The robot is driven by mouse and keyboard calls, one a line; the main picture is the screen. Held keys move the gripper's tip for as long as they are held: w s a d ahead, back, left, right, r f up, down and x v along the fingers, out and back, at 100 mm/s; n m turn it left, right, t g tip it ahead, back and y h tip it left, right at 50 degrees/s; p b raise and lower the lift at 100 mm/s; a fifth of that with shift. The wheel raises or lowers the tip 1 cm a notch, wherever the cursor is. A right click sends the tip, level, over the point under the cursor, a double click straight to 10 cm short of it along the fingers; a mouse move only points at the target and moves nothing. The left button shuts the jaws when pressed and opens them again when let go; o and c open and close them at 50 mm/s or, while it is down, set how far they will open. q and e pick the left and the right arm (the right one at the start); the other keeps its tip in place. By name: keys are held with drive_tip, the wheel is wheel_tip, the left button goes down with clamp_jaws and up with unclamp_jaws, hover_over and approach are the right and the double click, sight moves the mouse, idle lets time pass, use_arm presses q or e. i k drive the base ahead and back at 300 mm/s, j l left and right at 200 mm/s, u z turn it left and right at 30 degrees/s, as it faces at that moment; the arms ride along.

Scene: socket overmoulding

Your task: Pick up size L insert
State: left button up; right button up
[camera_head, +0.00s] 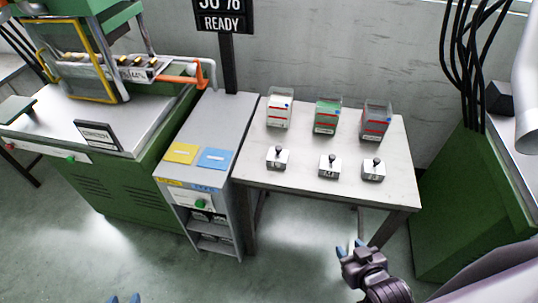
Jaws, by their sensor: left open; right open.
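Three small metal inserts with black knobs stand in a row on the front half of the grey table (300,180): a left insert (278,160), a middle insert (329,169) and a right insert (373,173). Their front markings are too small to read, so I cannot tell which is size L. My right gripper (350,248) is open and empty, in front of the table's front edge and below the middle and right inserts in the picture. Only the blue fingertips of my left gripper (123,299) show at the bottom edge, apart and far from the inserts.
A white bin (279,113), a green bin (326,117) and a grey bin (375,122) stand behind the inserts. A cabinet with a yellow pad (181,153) and a blue pad (216,159) adjoins the table's left. Green machines stand at both sides.

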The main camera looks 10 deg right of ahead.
sight(277, 157)
drive_tip(key=i+j+z, duration=0.15)
drive_tip(key=j, duration=0.4)
drive_tip(key=i+j+z, duration=0.1)
drive_tip(key=j, duration=0.45)
drive_tip(key=i+j+z, duration=0.15)
drive_tip(key=j, duration=0.4)
